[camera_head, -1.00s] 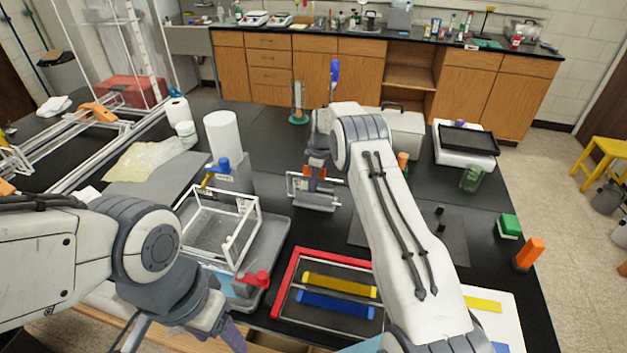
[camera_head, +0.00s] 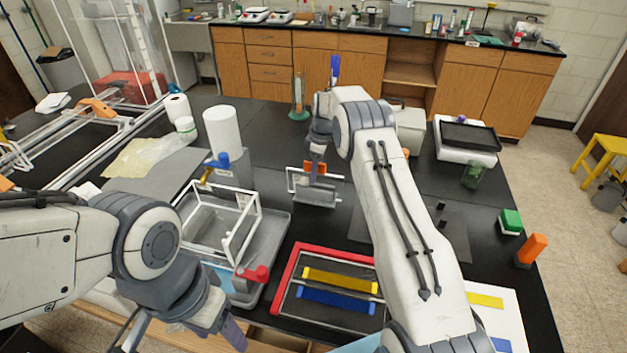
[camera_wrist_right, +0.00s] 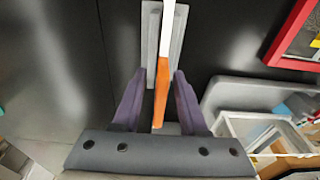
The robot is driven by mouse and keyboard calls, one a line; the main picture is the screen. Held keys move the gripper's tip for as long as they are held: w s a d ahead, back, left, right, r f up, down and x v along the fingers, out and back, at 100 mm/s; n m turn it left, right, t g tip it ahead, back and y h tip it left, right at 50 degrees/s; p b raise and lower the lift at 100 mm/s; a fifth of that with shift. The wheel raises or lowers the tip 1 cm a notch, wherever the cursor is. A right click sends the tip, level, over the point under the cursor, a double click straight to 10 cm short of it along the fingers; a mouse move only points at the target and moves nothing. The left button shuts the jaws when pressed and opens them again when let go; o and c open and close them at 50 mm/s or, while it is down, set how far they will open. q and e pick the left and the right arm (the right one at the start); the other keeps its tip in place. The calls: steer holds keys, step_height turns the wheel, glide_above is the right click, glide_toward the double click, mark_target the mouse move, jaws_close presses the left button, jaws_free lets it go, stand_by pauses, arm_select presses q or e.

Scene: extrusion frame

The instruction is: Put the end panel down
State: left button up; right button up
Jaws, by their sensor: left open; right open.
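The end panel (camera_head: 292,184) is a thin white-edged frame with an orange tab (camera_wrist_right: 162,88) on top. It stands upright in a grey base (camera_head: 314,198) on the black table. My right gripper (camera_head: 315,172) is above the panel at the tab. In the right wrist view, its two purple fingers (camera_wrist_right: 158,98) are spread on either side of the orange tab, with visible gaps. My left gripper (camera_head: 234,334) is low at the front left, partly hidden by its own wrist and away from the panel; its fingertips are hard to make out.
A grey tray (camera_head: 278,222) with a white wire frame lies left of the panel. A red-edged frame (camera_head: 290,270) with yellow and blue bars lies in front. A white paper roll (camera_head: 222,128) stands behind left. A dark mat (camera_head: 445,228) lies to the right.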

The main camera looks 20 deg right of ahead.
steer(key=r, duration=0.2)
steer(key=r+b, duration=0.1)
steer(key=r, duration=0.2)
steer(key=d+r, duration=0.1)
steer(key=r, duration=0.2)
steer(key=shift+s, duration=0.25)
steer(key=shift+a+r, duration=0.1)
steer(key=shift+r, duration=0.4)
steer(key=s+a+r+m, duration=0.1)
steer(key=s+a+r, duration=0.25)
steer(key=a, duration=0.35)
steer(key=s+a+r, duration=0.2)
steer(key=s+a, duration=0.2)
steer(key=a, duration=0.3)
steer(key=s+a+r+m, duration=0.15)
steer(key=s+a, duration=0.25)
steer(key=s, duration=0.4)
steer(key=s+a+r, duration=0.2)
steer(key=s+a, duration=0.3)
steer(key=s, duration=0.2)
steer(key=s+f, duration=0.2)
steer(key=s, duration=0.9)
steer(key=s+d+f+m, duration=0.1)
steer(key=s+f, duration=0.2)
steer(key=s, duration=0.8)
steer(key=shift+s+g+b, duration=0.4)
steer(key=shift+d+m, duration=0.1)
steer(key=shift+m, duration=0.15)
